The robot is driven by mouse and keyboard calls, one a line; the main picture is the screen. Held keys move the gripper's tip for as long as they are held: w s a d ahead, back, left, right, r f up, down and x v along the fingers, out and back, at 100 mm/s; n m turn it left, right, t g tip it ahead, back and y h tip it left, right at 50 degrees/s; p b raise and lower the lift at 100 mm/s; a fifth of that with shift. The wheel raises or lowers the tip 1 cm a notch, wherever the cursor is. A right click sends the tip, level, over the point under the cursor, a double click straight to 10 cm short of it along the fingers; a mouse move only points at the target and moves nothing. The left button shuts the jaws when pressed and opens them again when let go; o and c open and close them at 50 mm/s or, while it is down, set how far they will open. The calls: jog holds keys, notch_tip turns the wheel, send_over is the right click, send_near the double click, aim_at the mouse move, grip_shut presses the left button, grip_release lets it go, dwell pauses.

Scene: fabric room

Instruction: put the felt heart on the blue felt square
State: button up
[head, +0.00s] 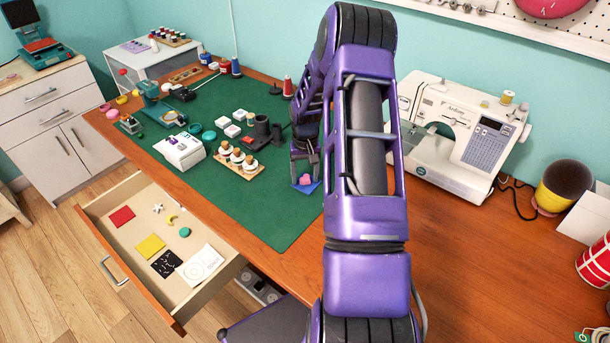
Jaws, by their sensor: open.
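The pink felt heart (305,180) shows just below my gripper (304,174), near the right edge of the green mat. The blue felt square (310,188) lies on the mat under the heart, and parts of it show around the heart. The heart appears to rest on the square, but at this size I cannot tell whether it lies fully flat. My gripper points down right over the heart, with its jaws open. My arm hides part of the area to the right of the square.
The green mat (245,205) holds a wooden rack of spools (240,162), a white device (181,151) and dark cylinders (262,132) left of my gripper. An open drawer (140,262) with felt pieces juts out at front left. A sewing machine (460,130) stands right.

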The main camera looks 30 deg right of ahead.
aim_at(305, 179)
notch_tip(305, 179, up, 12)
jog(key=shift+r+p, duration=0.15)
jog(key=shift+p, duration=0.25)
dwell(0.5)
